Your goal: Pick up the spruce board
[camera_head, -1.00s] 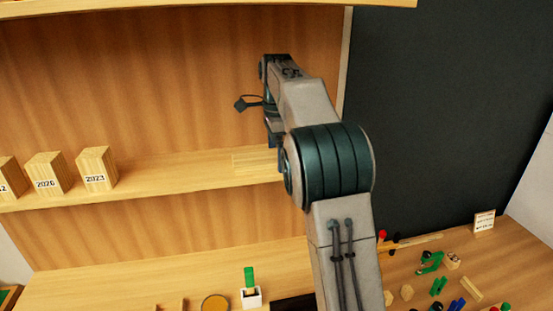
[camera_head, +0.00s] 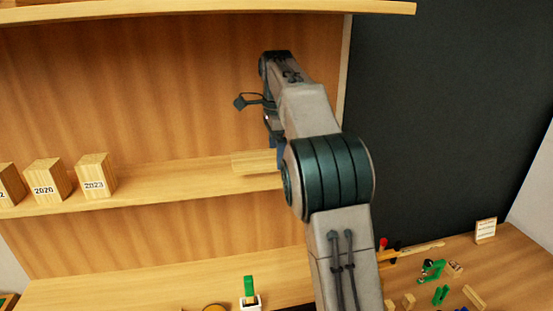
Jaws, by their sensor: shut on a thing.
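The spruce board (camera_head: 254,163) is a pale, flat piece at the middle shelf, left of my arm. Its right end is hidden behind my arm. My gripper (camera_head: 278,150) is at that right end, pointing down, and is shut on the board. My forearm covers most of the fingers. The board looks level, and I cannot tell whether a gap lies between it and the shelf.
The middle shelf (camera_head: 140,195) carries several wooden blocks with year labels, such as the 2023 block (camera_head: 95,177), at left. An upper shelf (camera_head: 200,12) overhangs. Below, the bench holds a green piece in a white holder (camera_head: 250,297) and small tools and clamps (camera_head: 432,270) at right.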

